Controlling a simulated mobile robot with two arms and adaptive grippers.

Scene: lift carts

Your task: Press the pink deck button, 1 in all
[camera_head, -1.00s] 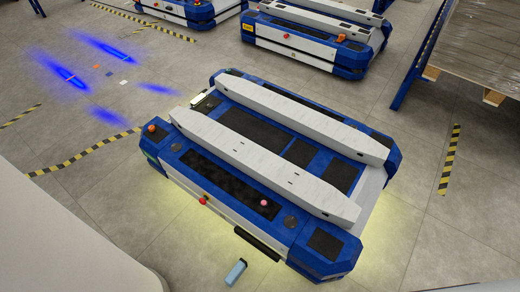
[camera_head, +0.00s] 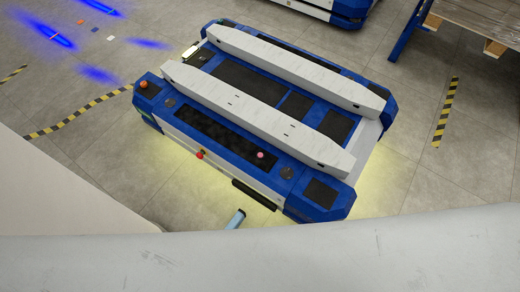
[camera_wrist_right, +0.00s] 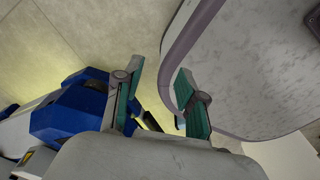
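The pink deck button (camera_head: 260,155) is a small round knob on the dark panel along the near side of the blue and white lift cart (camera_head: 225,152). Nothing touches it in the head view. My right gripper (camera_wrist_right: 160,70) shows in the right wrist view with its two green-padded fingers apart and nothing between them. A blue corner of a cart (camera_wrist_right: 75,105) lies to the left of it there; the pink button cannot be made out in that view.
A red button (camera_head: 199,154) is on the cart's near side and an orange one (camera_head: 143,84) at its left corner. A light blue object (camera_head: 236,219) is near the cart's front. A rack (camera_head: 480,20) is at upper right. Striped floor tape (camera_head: 445,115) lies right.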

